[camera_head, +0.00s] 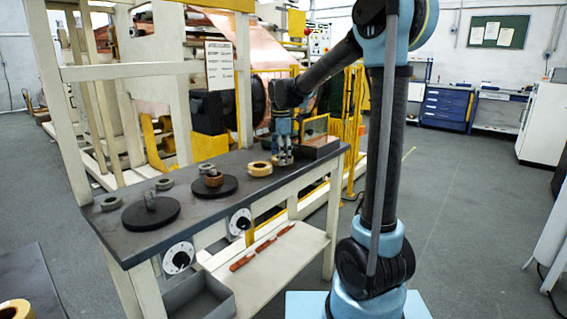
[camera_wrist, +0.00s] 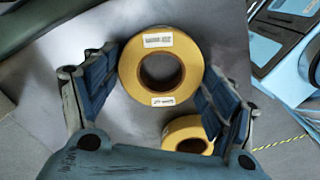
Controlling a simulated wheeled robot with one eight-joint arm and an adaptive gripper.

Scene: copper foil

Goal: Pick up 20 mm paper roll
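Two yellow paper rolls lie on the dark workbench (camera_head: 235,190). In the wrist view the larger-looking roll (camera_wrist: 131,70) is between and beyond my fingers, with two white labels whose print I cannot read. The second roll (camera_wrist: 171,139) is lower, partly hidden by the right finger. In the head view one yellow roll (camera_head: 251,170) shows beside my gripper (camera_head: 284,160), which is low over the bench and points down; I cannot make out the other. My gripper, also in the wrist view (camera_wrist: 156,64), has its fingers apart. I cannot tell which roll is the 20 mm one.
To the left are two black discs (camera_head: 140,218), one bearing a brown roll (camera_head: 214,181), and grey rings (camera_head: 111,203). A yellow-tan roll (camera_head: 16,310) shows at bottom left. White frame posts (camera_head: 243,85) rise behind the bench.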

